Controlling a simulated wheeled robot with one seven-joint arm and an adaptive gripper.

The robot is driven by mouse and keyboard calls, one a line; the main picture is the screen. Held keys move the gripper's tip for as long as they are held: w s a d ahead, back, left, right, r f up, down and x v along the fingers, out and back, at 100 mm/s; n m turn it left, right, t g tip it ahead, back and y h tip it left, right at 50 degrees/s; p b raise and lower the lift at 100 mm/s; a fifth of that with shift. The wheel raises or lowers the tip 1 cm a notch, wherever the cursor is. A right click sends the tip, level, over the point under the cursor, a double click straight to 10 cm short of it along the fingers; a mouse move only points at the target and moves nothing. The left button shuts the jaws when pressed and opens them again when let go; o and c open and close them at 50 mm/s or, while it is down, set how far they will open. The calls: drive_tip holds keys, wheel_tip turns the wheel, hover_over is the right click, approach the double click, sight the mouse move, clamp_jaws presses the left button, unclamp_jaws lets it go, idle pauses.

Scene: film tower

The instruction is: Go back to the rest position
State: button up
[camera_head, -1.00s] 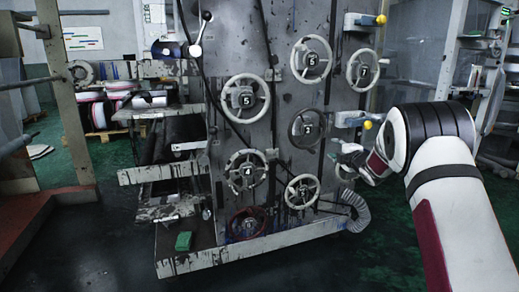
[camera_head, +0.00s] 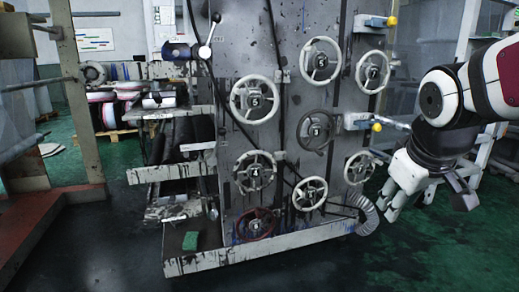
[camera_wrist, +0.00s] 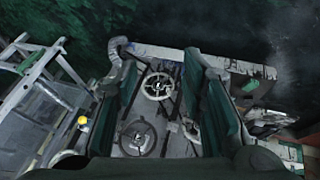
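My gripper (camera_head: 428,198) hangs at the right in the head view, pointing downward, to the right of the film tower's grey panel (camera_head: 290,90). Its fingers are spread and nothing is between them. In the wrist view the two dark green-grey fingers stand apart around my gripper's empty gap (camera_wrist: 166,66). Through the gap a light handwheel (camera_wrist: 158,86) and a dark handwheel (camera_wrist: 138,137) show on the panel beyond. My gripper appears clear of the panel. My forearm comes in from the upper right of the head view.
Several numbered handwheels cover the panel, among them a red one (camera_head: 254,225) low down. Yellow-tipped levers (camera_head: 376,127) stick out at its right edge. A flexible grey hose (camera_head: 367,214) bends at the lower right. A green block (camera_head: 191,241) lies on the base ledge. Green floor is open at lower right.

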drive_tip(key=s+a+f+m+g+y, duration=0.1)
drive_tip(key=s+a+f+g, duration=0.1)
drive_tip(key=s, duration=0.7)
drive_tip(key=s+a+f+m+g+p, duration=0.1)
drive_tip(key=s+a+f+m+g, duration=0.15)
drive_tip(key=s, duration=0.75)
drive_tip(key=s+a+f+g+y, duration=0.1)
drive_tip(key=s+a, duration=0.1)
drive_tip(key=s, duration=0.7)
wheel_tip(320, 180, up, 38)
drive_tip(key=t+p, duration=0.4)
drive_tip(key=p, duration=3.1)
drive_tip(key=shift+w+f+p, duration=0.15)
drive_tip(key=shift+f+p, duration=0.05)
drive_tip(key=shift+p, duration=0.15)
